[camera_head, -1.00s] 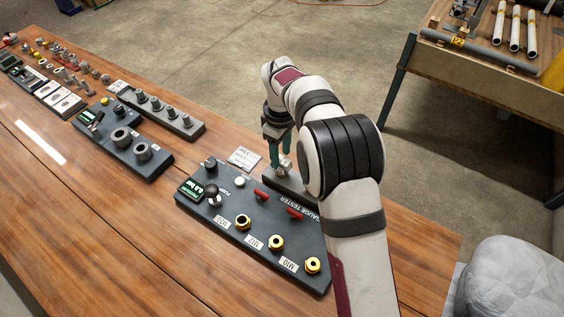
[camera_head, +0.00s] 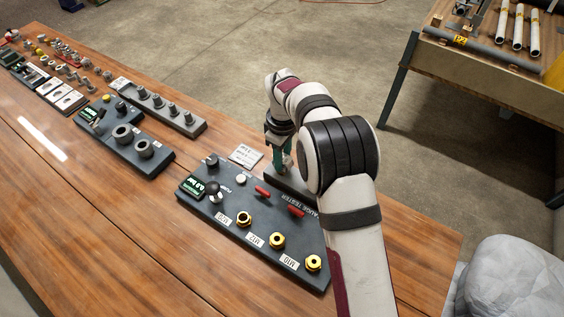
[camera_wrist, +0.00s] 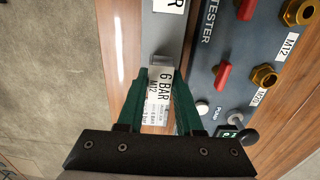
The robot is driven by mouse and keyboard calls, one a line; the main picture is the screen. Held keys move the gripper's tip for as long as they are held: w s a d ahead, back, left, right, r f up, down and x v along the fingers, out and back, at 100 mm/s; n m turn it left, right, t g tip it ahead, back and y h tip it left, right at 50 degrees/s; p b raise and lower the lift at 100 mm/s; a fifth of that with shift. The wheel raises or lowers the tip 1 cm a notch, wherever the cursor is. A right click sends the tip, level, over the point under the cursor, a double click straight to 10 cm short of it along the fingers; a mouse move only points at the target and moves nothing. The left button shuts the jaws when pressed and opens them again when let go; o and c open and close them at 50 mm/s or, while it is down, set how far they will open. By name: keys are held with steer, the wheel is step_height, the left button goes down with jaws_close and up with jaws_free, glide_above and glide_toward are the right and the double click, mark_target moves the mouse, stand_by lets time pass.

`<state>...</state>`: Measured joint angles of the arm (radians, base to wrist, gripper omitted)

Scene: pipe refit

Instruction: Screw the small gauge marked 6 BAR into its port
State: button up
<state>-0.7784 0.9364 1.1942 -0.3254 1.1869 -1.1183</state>
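The piece marked 6 BAR, M12 (camera_wrist: 158,88) shows its white lettered face in the wrist view, between the two green fingers of my gripper (camera_wrist: 160,74). A small grey block shows beyond it, at the fingertips. The lettering nearly fills the gap, but I cannot tell whether the fingers press on it. In the head view my gripper (camera_head: 281,166) points down at the grey rack beside the gauge tester (camera_head: 217,215). The tester has brass ports, including the M12 port (camera_head: 277,241), which looks empty. My arm hides part of the rack.
The tester also carries red levers (camera_head: 262,191), a dark pump knob (camera_head: 213,188) and a green display (camera_head: 193,186). A white card (camera_head: 245,156) lies behind it. Other fitting stations line the bench to the left. The front of the bench is bare.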

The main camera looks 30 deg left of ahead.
steer(key=shift+r, duration=0.1)
jaws_close()
steer(key=shift+r, duration=2.65)
steer(key=shift+s+r+m, duration=0.2)
steer(key=shift+s+m, duration=0.05)
steer(key=shift+m, duration=0.05)
steer(key=s+d+m, duration=0.4)
steer(key=s+m, duration=0.4)
steer(key=s+d+m, duration=0.5)
steer(key=s+m, duration=0.3)
steer(key=m, duration=0.1)
steer(key=shift+s+d, duration=0.25)
steer(key=shift+f, duration=1.65)
